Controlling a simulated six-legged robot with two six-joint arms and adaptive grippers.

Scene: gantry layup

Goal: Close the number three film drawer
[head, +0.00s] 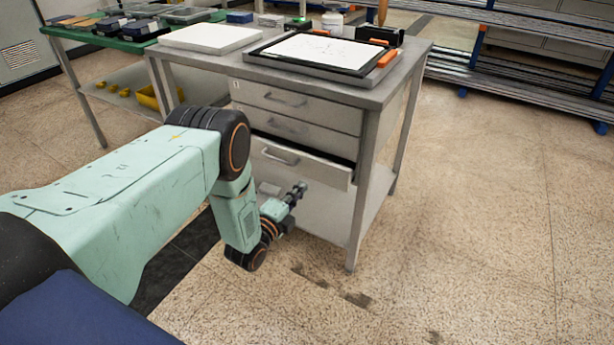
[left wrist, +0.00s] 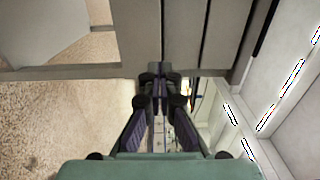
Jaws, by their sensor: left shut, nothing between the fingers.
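The lowest of three grey drawers, the film drawer (head: 300,168), is pulled partly out of the steel bench in the head view. Its front has a bar handle, and a dark gap shows above it. The two drawers above, the top one (head: 280,100) and the middle one (head: 285,127), are shut. My left gripper (head: 299,188) is shut and empty, low in front of the bench, just below the open drawer's front in the picture. Whether it touches the drawer I cannot tell. The shut fingers (left wrist: 160,76) also show in the left wrist view, before grey panels. My right gripper is not in view.
The bench top (head: 390,85) holds a black-framed white sheet (head: 318,50) and a pale slab (head: 210,37). A green table (head: 100,42) with boxes stands at the left. Metal racks (head: 520,60) stand behind. The floor to the right is clear.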

